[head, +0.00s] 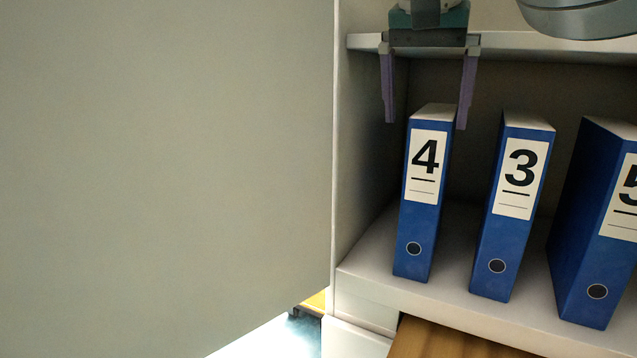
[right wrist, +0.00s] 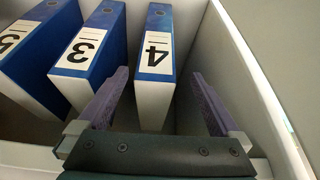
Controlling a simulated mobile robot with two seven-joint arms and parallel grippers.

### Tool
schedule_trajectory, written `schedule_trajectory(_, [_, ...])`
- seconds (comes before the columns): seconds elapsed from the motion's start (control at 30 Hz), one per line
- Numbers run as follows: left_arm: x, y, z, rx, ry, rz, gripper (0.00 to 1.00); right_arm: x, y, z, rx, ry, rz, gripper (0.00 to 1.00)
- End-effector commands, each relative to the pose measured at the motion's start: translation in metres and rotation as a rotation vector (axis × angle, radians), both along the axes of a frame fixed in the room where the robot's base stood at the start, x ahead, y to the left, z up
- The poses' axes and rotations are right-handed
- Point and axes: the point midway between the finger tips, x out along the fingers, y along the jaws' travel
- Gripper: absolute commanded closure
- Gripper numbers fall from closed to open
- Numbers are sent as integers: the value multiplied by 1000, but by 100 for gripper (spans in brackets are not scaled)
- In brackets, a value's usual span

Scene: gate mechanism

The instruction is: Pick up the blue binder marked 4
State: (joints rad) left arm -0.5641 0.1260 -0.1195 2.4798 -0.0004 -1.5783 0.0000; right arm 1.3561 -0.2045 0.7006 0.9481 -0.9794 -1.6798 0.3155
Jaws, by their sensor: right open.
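The blue binder marked 4 (head: 421,215) stands upright on the white shelf, leftmost in the head view. My right gripper (head: 425,120) is open above it, its two purple fingers pointing down, one to each side of the binder's top. In the right wrist view the binder marked 4 (right wrist: 156,75) lies between the open fingers of the gripper (right wrist: 160,100), nearer the left finger. The fingers do not appear to be gripping it. My left gripper is not in view.
The blue binder marked 3 (head: 509,225) stands to the right with a narrow gap. Another blue binder, marked 5 (head: 596,240), stands further right. The cabinet's side wall (head: 368,150) is close on the left. An upper shelf edge (head: 560,43) runs behind the gripper.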

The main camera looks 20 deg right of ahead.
Motion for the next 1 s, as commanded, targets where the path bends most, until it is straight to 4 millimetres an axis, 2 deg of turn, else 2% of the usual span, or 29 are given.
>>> schedule_trajectory(0.1, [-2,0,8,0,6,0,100,3,-5,-14,2,5,-1,0])
schedule_trajectory(0.37, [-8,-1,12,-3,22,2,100,10,-13,-37,2,4,-1,0])
schedule_trajectory(0.5, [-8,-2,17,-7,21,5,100,16,-20,-61,1,7,0,0])
schedule_trajectory(0.6, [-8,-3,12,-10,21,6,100,20,-23,-73,-1,4,0,0])
schedule_trajectory(0.8, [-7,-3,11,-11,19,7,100,23,-26,-84,1,1,0,0])
schedule_trajectory(1.0, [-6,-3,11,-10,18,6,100,24,-26,-85,2,0,-1,0])
